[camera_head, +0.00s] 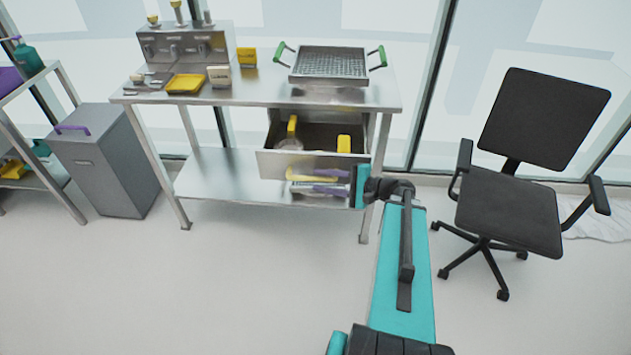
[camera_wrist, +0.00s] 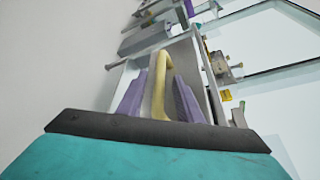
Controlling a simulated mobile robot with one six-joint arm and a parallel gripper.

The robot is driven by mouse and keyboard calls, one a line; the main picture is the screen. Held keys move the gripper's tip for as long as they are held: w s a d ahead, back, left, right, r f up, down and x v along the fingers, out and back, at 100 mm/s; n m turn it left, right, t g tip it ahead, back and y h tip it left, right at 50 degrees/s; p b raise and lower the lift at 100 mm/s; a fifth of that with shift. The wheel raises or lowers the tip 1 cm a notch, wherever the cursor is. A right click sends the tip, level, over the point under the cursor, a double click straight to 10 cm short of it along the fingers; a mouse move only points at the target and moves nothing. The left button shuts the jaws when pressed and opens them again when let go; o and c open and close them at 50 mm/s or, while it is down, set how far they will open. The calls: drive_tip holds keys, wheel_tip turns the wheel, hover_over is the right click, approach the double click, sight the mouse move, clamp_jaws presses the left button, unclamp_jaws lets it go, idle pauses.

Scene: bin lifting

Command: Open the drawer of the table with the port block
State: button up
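The port block (camera_head: 185,45), a metal box with ports and fittings on top, stands at the back left of the steel table (camera_head: 300,95). The drawer (camera_head: 275,163) beneath that tabletop stands pulled out, its inside showing. A yellow handle (camera_head: 305,177) is at its front; the wrist view shows it as a yellow loop (camera_wrist: 158,85). My gripper (camera_head: 322,181), with purple fingers, is at the drawer front. Its fingers (camera_wrist: 160,100) stand apart on either side of the handle. Contact between fingers and handle cannot be made out.
A yellow-handled item (camera_head: 292,128) and a yellow piece (camera_head: 344,144) lie in the drawer. A green-handled mesh basket (camera_head: 328,63) and yellow tray (camera_head: 185,84) are on the table. A grey bin (camera_head: 105,160) stands left, an office chair (camera_head: 510,210) right. Floor in front is clear.

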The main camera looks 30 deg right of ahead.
drive_tip(key=b+v, duration=0.1)
drive_tip(key=v, duration=0.9)
drive_tip(key=shift+b, duration=0.4)
drive_tip(key=shift+a, duration=0.15)
